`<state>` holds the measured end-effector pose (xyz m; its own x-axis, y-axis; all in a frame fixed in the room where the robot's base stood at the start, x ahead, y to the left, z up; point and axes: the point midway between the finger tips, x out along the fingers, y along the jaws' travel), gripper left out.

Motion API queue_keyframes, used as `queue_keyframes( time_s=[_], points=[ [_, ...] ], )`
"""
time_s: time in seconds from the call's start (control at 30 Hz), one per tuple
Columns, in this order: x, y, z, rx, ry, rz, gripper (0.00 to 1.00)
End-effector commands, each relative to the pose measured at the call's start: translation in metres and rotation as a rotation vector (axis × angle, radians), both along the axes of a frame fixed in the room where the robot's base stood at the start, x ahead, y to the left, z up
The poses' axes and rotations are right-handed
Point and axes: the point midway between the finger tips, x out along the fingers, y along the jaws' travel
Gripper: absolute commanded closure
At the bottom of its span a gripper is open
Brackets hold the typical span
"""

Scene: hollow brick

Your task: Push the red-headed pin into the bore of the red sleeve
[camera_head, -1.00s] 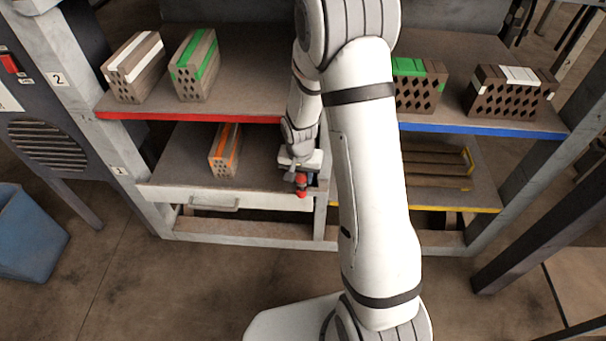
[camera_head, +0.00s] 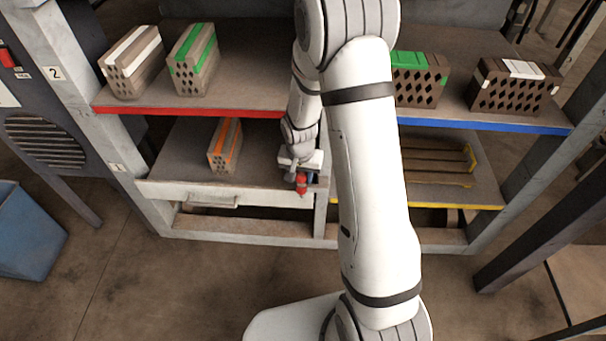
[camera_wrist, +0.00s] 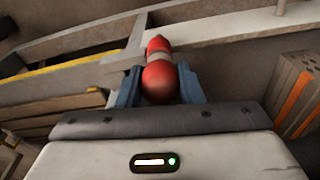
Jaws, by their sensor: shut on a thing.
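The red-headed pin (camera_wrist: 160,82) shows its round red head between the two blue-grey fingers of my gripper (camera_wrist: 156,88) in the wrist view. My gripper is shut on it. Just beyond the head is a short pale band, then the red sleeve (camera_wrist: 158,44), in line with the pin at the shelf's front edge. I cannot tell how deep the pin's tip sits in the bore. In the head view, my gripper (camera_head: 301,172) is at the lower shelf's front right corner, with small red parts below it that are too small to tell apart.
An orange-striped brick (camera_head: 225,147) stands on the lower shelf left of my gripper. Bricks with white (camera_head: 132,62) and green (camera_head: 192,60) stripes stand on the red-edged upper shelf (camera_head: 250,92). A yellow-edged shelf (camera_head: 440,197) is at right. A drawer (camera_head: 245,199) lies below.

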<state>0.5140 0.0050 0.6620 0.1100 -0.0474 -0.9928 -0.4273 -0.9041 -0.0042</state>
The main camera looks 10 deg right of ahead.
Motion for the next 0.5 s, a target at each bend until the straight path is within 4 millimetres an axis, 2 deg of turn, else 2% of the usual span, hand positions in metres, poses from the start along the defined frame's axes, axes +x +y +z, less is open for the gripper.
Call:
queue_keyframes(
  time_s=[0.17, 0.2, 0.5],
  points=[
    [0.0002, -0.0001, -0.0041, 0.000, 0.000, 0.000, 0.92],
    [0.0001, -0.0001, -0.0036, 0.000, 0.000, 0.000, 0.65],
    [0.0001, -0.0002, -0.0031, 0.000, 0.000, 0.000, 0.41]
  ],
)
